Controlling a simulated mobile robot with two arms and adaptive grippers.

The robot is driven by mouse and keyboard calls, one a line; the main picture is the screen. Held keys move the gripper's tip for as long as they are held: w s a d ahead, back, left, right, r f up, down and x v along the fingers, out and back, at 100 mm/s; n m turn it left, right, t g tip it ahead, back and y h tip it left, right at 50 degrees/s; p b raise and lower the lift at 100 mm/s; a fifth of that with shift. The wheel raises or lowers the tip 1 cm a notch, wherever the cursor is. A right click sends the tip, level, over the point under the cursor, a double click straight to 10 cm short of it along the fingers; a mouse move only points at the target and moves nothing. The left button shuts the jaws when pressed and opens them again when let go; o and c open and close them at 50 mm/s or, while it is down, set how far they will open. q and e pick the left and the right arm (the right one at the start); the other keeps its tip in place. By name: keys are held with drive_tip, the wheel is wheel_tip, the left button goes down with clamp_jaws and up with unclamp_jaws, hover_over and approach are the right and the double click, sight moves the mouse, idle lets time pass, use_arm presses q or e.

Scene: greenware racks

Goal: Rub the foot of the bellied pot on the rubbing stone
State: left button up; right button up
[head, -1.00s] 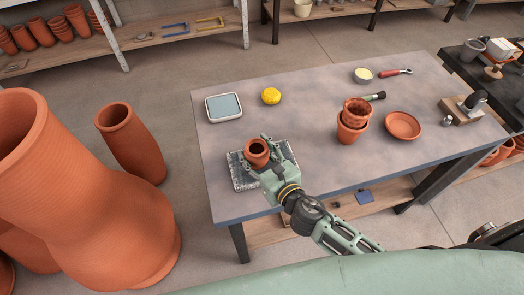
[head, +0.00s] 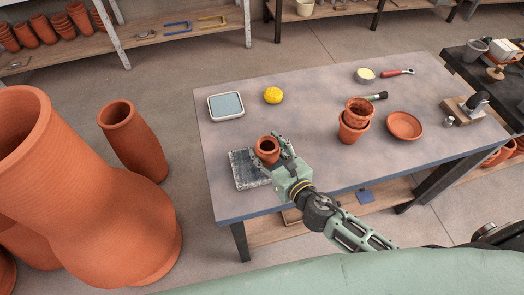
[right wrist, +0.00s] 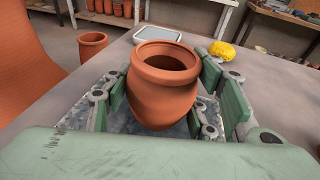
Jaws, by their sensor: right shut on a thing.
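The bellied pot (head: 267,149) is a small terracotta pot with a round mouth, held upright. My right gripper (head: 279,151) is shut on it. In the right wrist view the pot (right wrist: 163,88) stands between the green finger pads of the gripper (right wrist: 165,100). The rubbing stone (head: 243,173) is a grey speckled slab near the table's front left edge. The pot is over its right part; the foot is hidden, so I cannot tell whether it touches. The stone also shows behind the pot in the right wrist view (right wrist: 90,125). My left gripper is out of view.
Large terracotta vessels (head: 80,190) stand left of the table. The table's middle is clear.

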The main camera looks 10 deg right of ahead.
sight(275, 142)
drive_tip(key=shift+d, duration=1.25)
drive_tip(key=shift+w+a+r, duration=0.1)
drive_tip(key=shift+r, duration=0.15)
wheel_tip(275, 142, up, 7)
drive_tip(key=p, duration=0.7)
